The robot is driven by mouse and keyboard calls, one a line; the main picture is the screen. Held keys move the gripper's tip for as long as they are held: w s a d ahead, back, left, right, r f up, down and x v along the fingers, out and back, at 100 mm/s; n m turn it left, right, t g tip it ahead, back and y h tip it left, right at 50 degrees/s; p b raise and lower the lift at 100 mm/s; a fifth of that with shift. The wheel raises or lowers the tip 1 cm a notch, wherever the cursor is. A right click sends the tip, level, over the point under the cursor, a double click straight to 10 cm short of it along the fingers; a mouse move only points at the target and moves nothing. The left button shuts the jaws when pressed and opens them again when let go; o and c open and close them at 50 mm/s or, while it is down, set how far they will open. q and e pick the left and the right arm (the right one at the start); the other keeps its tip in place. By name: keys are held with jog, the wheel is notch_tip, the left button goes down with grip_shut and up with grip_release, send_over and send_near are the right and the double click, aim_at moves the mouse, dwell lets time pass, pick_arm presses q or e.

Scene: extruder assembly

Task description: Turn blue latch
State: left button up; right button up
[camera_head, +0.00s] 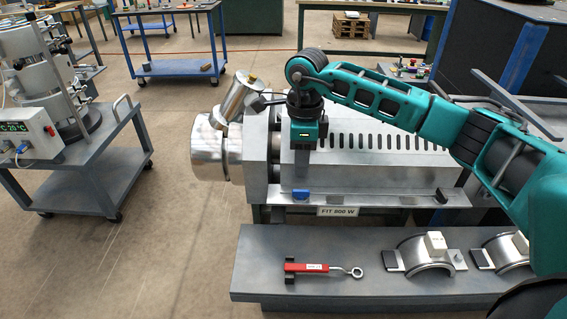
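A small blue latch (301,194) sits on the front ledge of the grey extruder housing (375,178), left of the label plate. My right arm reaches in from the right over the housing. My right gripper (303,146) hangs at its end, above and behind the blue latch, clearly apart from it in the picture. Its teal body points down, and its fingers are too small or hidden to tell whether they are open. A darker latch-like piece (441,195) sits farther right on the same ledge. My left gripper is not in view.
A tilted metal cylinder (238,97) stands at the housing's left end, close to my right wrist. The grey bench (330,242) in front holds a red-handled tool (307,267) and two curved metal clamps (425,252). A trolley (90,165) stands at the left.

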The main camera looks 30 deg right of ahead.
aim_at(301, 190)
jog(key=shift+d+f+b, duration=0.25)
jog(key=shift+f+b, duration=0.1)
jog(key=shift+f, duration=0.05)
notch_tip(301, 190, down, 7)
jog(key=b, duration=0.5)
jog(key=shift+f, duration=0.1)
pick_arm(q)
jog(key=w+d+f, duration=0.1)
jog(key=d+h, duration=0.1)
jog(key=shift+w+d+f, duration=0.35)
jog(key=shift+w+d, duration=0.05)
pick_arm(e)
jog(key=shift+c, duration=0.4)
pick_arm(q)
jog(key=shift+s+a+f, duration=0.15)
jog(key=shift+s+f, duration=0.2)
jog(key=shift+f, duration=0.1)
pick_arm(e)
grip_shut()
